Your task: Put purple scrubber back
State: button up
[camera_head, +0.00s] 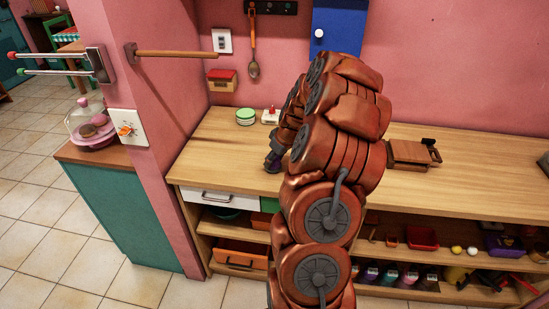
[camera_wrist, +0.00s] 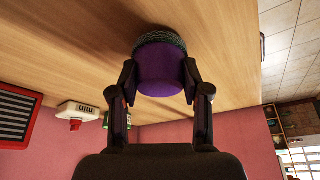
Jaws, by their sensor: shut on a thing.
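The purple scrubber (camera_wrist: 160,68) has a purple body and a dark grey, rough-looking end. In the wrist view it is between the two fingers of my gripper (camera_wrist: 160,82), which are shut on its sides. Its dark end faces the wooden counter (camera_wrist: 70,45); I cannot tell whether it touches the counter. In the head view my gripper (camera_head: 272,160) is low over the left part of the counter (camera_head: 222,150), largely hidden behind my arm. The scrubber cannot be made out in that view.
A green-and-white round item (camera_head: 245,117) and a white timer-like box (camera_head: 270,116) stand at the counter's back. The shelf below holds several bottles, a red tray (camera_head: 422,238) and a purple box (camera_head: 503,246). The counter's left front is clear.

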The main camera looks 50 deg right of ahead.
jog(key=shift+f, duration=0.35)
jog(key=shift+f+b, duration=0.25)
jog(key=shift+b, duration=0.05)
jog(key=o, duration=1.1)
jog(key=shift+r, duration=0.1)
jog(key=shift+r, duration=0.1)
